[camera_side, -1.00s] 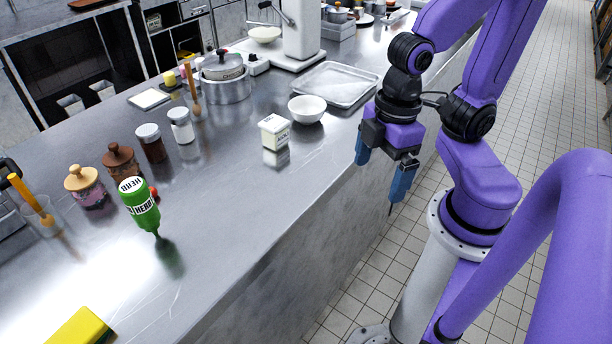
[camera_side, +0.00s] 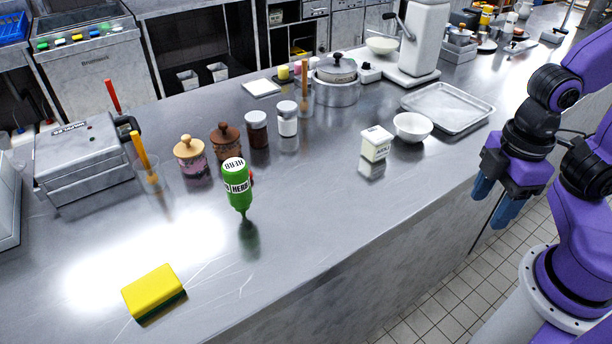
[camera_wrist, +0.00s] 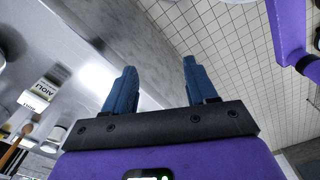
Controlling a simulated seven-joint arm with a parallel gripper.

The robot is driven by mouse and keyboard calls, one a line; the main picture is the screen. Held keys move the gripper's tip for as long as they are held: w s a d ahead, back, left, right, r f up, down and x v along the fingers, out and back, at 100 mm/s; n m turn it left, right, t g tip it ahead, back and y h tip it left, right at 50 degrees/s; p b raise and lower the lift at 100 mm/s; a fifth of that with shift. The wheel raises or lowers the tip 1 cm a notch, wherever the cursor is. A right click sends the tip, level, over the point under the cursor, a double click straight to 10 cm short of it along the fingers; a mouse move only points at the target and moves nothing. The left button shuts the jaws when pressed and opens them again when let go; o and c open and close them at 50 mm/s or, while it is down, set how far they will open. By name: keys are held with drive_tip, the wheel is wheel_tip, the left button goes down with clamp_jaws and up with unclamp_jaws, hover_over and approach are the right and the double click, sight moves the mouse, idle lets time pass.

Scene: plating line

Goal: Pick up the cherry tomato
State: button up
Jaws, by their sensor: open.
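A small red patch (camera_side: 252,178), likely the cherry tomato, shows at the right edge of the green herb bottle (camera_side: 238,187) in the side view. The bottle hides most of it. The bottle stands cap-down on the steel counter. My gripper (camera_side: 494,199) is far to the right, beyond the counter's front edge. Its two blue fingers point down and are apart, with nothing between them. In the wrist view my gripper (camera_wrist: 160,68) is open over the floor tiles and counter edge; no tomato shows there.
Jars (camera_side: 257,130) stand behind the bottle. A yellow sponge (camera_side: 153,290) lies front left. The counter in front of the bottle is bare.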

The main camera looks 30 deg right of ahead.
drive_tip(key=w+a+f+m+g+y, duration=0.1)
drive_tip(key=w+a+m+g+y, duration=0.15)
drive_tip(key=w+a+m, duration=0.5)
drive_tip(key=w+a+f+m+g+y, duration=0.1)
drive_tip(key=w+a+m+g+y, duration=0.3)
drive_tip(key=w+m, duration=0.65)
drive_tip(key=w+d+f+m+t+y, duration=0.2)
drive_tip(key=w+m, duration=0.2)
drive_tip(key=w, duration=0.4)
drive_tip(key=w+d+f+m+t+y, duration=0.2)
drive_tip(key=w+m, duration=0.2)
drive_tip(key=w, duration=0.5)
drive_tip(key=w+d+f+m+t+y, duration=0.1)
drive_tip(key=w+m, duration=0.3)
drive_tip(key=w, duration=0.5)
drive_tip(key=shift+w+d+f+m+t+y, duration=0.2)
drive_tip(key=shift+d+f+m+t+y, duration=0.15)
drive_tip(key=shift+f+t+y, duration=0.4)
approach(253, 177)
drive_tip(key=a, duration=0.2)
drive_tip(key=w+a, duration=0.1)
drive_tip(key=shift+w+a+f, duration=0.1)
drive_tip(key=shift+a+f, duration=0.05)
drive_tip(key=shift+a, duration=0.25)
drive_tip(key=shift+r+x, duration=0.1)
drive_tip(key=shift+x, duration=1.25)
drive_tip(key=shift+r+x, duration=0.15)
drive_tip(key=shift+x, duration=1.15)
drive_tip(key=shift+a, duration=0.1)
drive_tip(key=shift+c, duration=0.3)
